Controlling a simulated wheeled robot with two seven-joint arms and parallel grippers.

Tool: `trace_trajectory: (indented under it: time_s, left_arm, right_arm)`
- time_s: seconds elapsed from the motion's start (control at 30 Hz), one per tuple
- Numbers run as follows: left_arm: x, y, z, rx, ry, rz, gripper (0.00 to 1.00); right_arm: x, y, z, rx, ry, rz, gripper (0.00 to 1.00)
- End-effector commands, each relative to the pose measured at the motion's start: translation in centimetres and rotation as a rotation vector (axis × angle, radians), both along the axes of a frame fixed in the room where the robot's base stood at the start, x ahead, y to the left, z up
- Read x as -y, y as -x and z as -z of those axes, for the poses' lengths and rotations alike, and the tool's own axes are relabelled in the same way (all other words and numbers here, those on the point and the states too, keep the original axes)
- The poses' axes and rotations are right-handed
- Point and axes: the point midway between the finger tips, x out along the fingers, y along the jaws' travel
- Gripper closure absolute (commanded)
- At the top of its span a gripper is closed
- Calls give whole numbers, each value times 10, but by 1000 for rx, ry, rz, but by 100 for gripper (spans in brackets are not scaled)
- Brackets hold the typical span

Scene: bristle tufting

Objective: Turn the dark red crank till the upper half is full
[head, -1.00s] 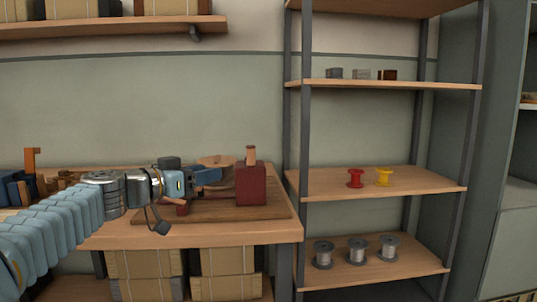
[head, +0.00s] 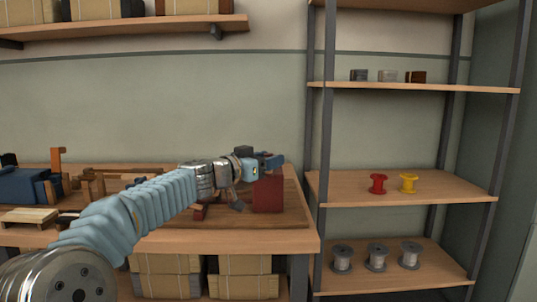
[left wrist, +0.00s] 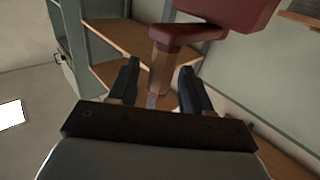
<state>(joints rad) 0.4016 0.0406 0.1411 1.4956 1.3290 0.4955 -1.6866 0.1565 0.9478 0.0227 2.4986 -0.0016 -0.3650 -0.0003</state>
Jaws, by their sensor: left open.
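The dark red block (head: 267,195) of the crank machine stands on a wooden board on the workbench. In the left wrist view a dark red crank arm (left wrist: 192,36) comes off the block (left wrist: 238,12) and carries a wooden handle (left wrist: 161,70). My left gripper (head: 275,160) is at the top of the block in the head view and hides the handle there. In the left wrist view its open fingers (left wrist: 160,82) stand on either side of the handle, with gaps visible. The upper half to be filled cannot be made out. My right gripper is not in view.
A metal rack on the right holds a red spool (head: 378,184), a yellow spool (head: 408,183) and grey wire spools (head: 376,257). A blue object (head: 20,187) and wooden parts lie on the bench's left. My left arm crosses above the bench (head: 190,242).

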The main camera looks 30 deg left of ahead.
Motion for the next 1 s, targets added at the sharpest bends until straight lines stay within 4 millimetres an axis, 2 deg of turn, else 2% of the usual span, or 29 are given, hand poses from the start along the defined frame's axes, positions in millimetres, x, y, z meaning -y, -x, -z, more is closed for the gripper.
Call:
trace_trajectory:
  time_s: [0.33, 0.6, 0.67, 1.0]
  left_arm:
    - [1, -5, 0, 1, -1, 0, 51]
    - [1, -4, 0, 1, 0, 0, 93]
    - [1, -4, 0, 0, 0, 0, 100]
    - [1, -6, 1, 0, 0, -8, 100]
  right_arm:
    - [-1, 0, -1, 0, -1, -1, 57]
    - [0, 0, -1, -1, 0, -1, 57]
    - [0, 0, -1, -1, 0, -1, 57]
    - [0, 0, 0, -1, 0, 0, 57]
